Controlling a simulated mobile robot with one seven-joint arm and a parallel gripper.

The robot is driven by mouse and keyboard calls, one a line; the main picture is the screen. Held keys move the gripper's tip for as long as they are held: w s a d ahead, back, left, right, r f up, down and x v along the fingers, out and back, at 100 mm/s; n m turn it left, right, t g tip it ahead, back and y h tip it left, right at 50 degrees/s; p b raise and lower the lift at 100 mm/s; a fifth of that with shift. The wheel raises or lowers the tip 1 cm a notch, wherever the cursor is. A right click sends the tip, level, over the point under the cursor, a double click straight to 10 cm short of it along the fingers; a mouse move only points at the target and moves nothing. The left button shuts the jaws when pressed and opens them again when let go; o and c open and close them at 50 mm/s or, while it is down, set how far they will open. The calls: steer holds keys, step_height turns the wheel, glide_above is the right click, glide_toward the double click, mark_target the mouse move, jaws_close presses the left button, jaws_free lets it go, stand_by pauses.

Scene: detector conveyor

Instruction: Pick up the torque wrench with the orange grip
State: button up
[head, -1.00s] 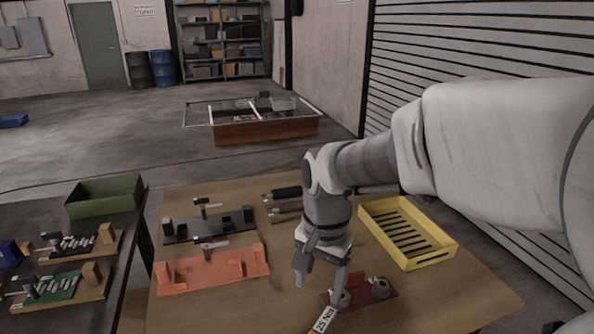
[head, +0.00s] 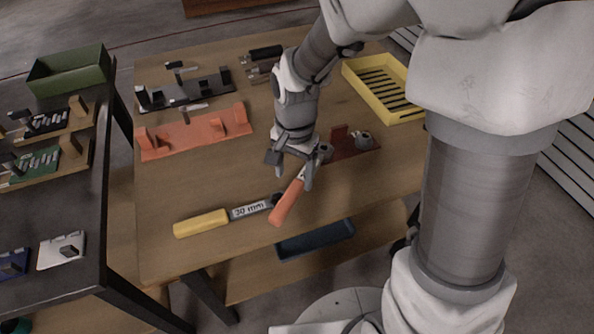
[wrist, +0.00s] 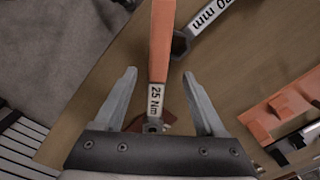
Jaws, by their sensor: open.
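The torque wrench with the orange grip (head: 287,203) lies on the wooden table, its grip toward the front edge. In the wrist view its orange grip (wrist: 162,40) points up the picture, and its shaft carries a "25 Nm" label (wrist: 156,98). My gripper (head: 291,170) is open over the shaft, with part of the shaft hidden behind the fingers. In the wrist view my gripper (wrist: 159,76) has one finger on each side of the shaft, apart from it. I cannot tell the height of the fingertips above the table.
A yellow-handled "30 mm" wrench (head: 225,217) lies close to the orange grip. A dark red stand (head: 350,150) is at the wrench's far end. An orange fixture (head: 190,138) and a yellow tray (head: 382,92) stand farther back. Bare table lies left of my gripper.

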mark_target(295, 187)
steer(key=f, duration=0.2)
steer(key=f+b, duration=0.1)
steer(key=f, duration=0.2)
steer(key=shift+w+d, duration=0.2)
jaws_close()
stand_by(1.1)
